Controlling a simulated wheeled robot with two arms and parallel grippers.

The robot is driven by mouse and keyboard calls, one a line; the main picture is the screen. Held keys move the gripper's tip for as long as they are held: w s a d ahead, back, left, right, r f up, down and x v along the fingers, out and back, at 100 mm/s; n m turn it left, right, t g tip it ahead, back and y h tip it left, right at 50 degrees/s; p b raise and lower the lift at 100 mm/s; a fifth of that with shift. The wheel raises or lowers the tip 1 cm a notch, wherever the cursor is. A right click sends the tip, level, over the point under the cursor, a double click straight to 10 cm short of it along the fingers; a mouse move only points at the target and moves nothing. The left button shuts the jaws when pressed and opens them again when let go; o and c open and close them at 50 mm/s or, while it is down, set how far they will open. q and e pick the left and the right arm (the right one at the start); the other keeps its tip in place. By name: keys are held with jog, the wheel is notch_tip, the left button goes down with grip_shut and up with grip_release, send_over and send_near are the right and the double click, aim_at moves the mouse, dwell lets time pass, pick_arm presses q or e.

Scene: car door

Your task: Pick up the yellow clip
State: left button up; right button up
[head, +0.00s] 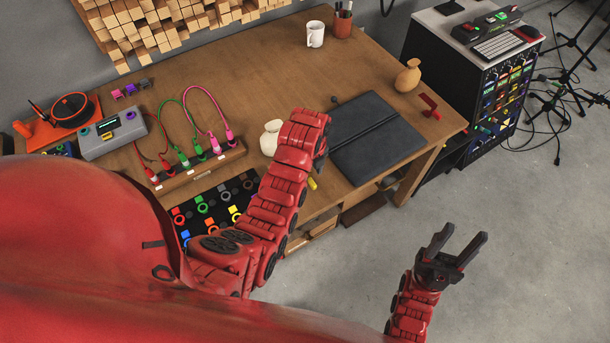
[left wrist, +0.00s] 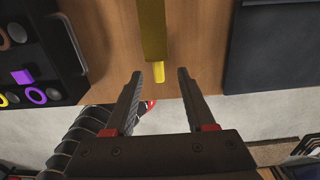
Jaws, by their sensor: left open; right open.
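The yellow clip (left wrist: 152,32) is a long yellow bar with a brighter narrow end, seen on the wooden table in the left wrist view. In the head view only a small yellow piece (head: 312,184) shows beside my left arm near the table's front edge. My left gripper (left wrist: 160,74) is open and empty. The clip's narrow end appears between its fingertips, with a gap on both sides; the height between them is hard to tell. In the head view my arm hides the left jaws. My right gripper (head: 461,240) is open and empty over the floor at the right.
A dark folded pad (head: 372,138) lies right of the clip. A black tray of coloured rings (head: 215,207) lies to the left.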

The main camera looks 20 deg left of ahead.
aim_at(311, 181)
pick_arm(q)
jog(key=f+p, duration=0.2)
jog(key=f, duration=0.1)
jog(key=shift+s+f+p, duration=0.2)
jog(key=shift+s+p, duration=0.05)
jog(key=shift+p, duration=0.15)
jog(key=shift+f, duration=0.85)
grip_shut()
